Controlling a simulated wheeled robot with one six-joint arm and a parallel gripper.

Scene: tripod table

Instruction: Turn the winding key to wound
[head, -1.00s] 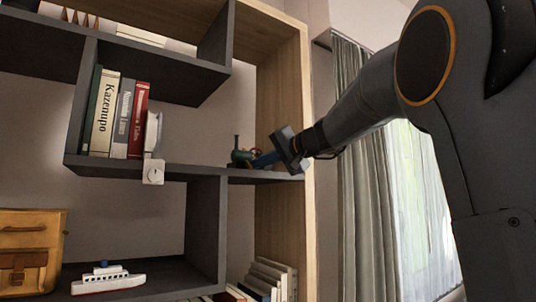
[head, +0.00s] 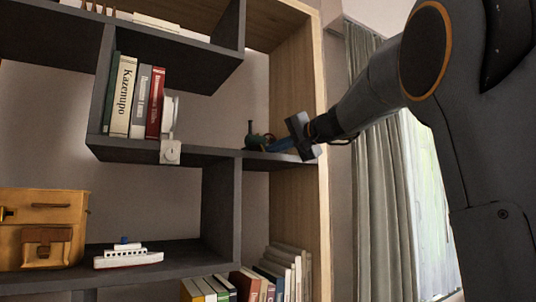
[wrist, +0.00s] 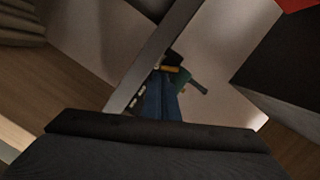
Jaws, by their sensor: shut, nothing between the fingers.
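A small dark green toy (head: 258,141) with a tall chimney-like post stands on the dark shelf board, near the wooden side panel. My gripper (head: 272,148) reaches in from the right; its blue fingers are shut and empty, with their tips close to the toy's right side. In the wrist view, the shut fingers (wrist: 160,90) point at the green toy (wrist: 186,82) and a small orange-yellow part (wrist: 172,69) beside their tips. I cannot tell whether they touch. I cannot make out a winding key for certain; the fingers may cover it.
Several upright books (head: 124,97) stand left on the same shelf, beside a white item (head: 170,151) at the board's edge. A wooden side panel (head: 298,85) closes the shelf at right. Below are a toy boat (head: 128,258), a tan case (head: 40,220) and more books (head: 285,270).

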